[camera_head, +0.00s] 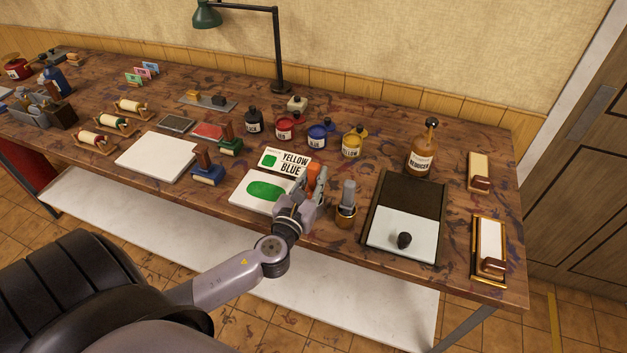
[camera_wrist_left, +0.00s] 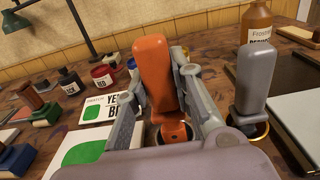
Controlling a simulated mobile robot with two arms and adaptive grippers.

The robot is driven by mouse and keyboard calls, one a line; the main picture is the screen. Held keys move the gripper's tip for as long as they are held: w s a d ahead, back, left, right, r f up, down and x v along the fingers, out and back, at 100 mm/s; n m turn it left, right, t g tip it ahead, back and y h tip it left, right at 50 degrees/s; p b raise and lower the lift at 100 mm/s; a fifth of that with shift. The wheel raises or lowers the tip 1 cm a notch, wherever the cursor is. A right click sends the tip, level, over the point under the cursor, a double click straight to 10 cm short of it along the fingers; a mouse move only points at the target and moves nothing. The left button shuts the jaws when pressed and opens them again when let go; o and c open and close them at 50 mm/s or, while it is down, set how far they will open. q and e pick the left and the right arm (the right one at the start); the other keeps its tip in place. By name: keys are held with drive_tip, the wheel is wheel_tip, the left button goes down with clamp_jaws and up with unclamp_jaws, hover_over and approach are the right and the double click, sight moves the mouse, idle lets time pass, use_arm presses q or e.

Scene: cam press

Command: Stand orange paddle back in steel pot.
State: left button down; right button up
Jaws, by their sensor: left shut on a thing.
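My left gripper (camera_head: 312,194) is shut on the orange paddle (camera_head: 321,176), above the front part of the bench. In the left wrist view the paddle (camera_wrist_left: 159,75) stands nearly upright between the two fingers (camera_wrist_left: 163,105), with its broad orange end up. Its lower end is mostly hidden by the gripper. My right gripper is not in view.
A grey paddle (camera_head: 348,191) stands in a small pot (camera_head: 345,215) just right of my gripper. A white sheet with a green patch (camera_head: 265,190) lies left, and a YELLOW BLUE card (camera_head: 285,162) behind. A dark slab with white front (camera_head: 405,230) is farther right.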

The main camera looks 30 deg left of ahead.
use_arm(q)
drive_tip(key=shift+f+b, duration=0.6)
drive_tip(key=shift+f, duration=0.2)
idle(0.5)
idle(0.4)
drive_tip(key=c, duration=1.3)
unclamp_jaws()
drive_tip(key=v, duration=1.2)
